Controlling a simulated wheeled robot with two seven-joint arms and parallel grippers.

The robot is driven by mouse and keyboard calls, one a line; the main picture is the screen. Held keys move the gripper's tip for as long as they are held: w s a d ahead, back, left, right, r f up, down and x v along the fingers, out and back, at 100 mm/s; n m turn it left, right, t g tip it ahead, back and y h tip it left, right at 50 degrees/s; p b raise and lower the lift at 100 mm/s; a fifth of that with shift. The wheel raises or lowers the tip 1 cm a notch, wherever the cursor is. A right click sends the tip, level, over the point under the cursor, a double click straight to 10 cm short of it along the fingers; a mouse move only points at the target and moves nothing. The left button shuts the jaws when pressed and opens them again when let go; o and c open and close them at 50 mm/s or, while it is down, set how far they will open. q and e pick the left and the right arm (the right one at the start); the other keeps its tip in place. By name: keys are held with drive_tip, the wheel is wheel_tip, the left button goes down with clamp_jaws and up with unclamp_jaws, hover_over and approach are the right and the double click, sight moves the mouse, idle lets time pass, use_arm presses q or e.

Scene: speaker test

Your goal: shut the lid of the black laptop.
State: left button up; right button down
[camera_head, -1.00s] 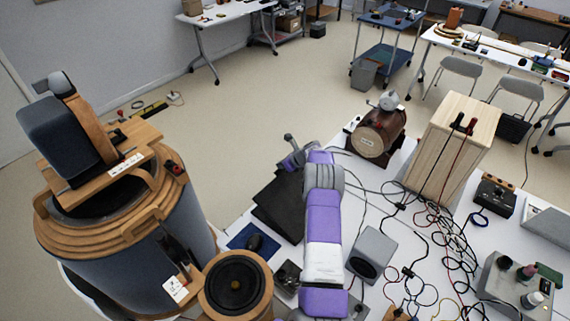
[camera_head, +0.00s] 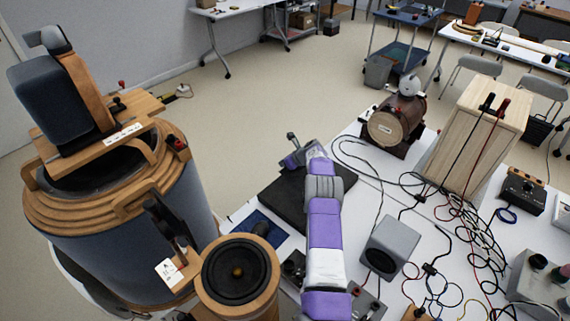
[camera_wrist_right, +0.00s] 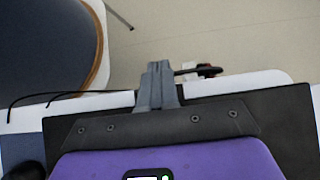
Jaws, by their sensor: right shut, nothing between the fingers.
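The black laptop (camera_head: 276,199) lies on the white table, partly hidden by my right arm. Its dark top looks flat, with no screen or keyboard showing; I cannot tell whether a small gap remains under the lid. In the right wrist view its black surface (camera_wrist_right: 290,122) spreads below and beside my gripper. My right gripper (camera_head: 292,140) is over the laptop's far side, and in the wrist view its grey fingers (camera_wrist_right: 160,72) are together and empty, reaching past the laptop's edge. Contact with the lid cannot be told. My left gripper is not in view.
A large round speaker cabinet (camera_head: 120,235) and a smaller wooden speaker (camera_head: 238,271) stand at left. A grey box (camera_head: 390,247), a wooden cabinet (camera_head: 477,135), a brown drum-shaped device (camera_head: 394,124) and tangled cables (camera_head: 455,210) crowd the right.

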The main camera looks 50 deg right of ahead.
idle(0.4)
wheel_tip(320, 180, up, 14)
drive_tip(key=p, duration=0.3)
drive_tip(key=shift+p, duration=0.4)
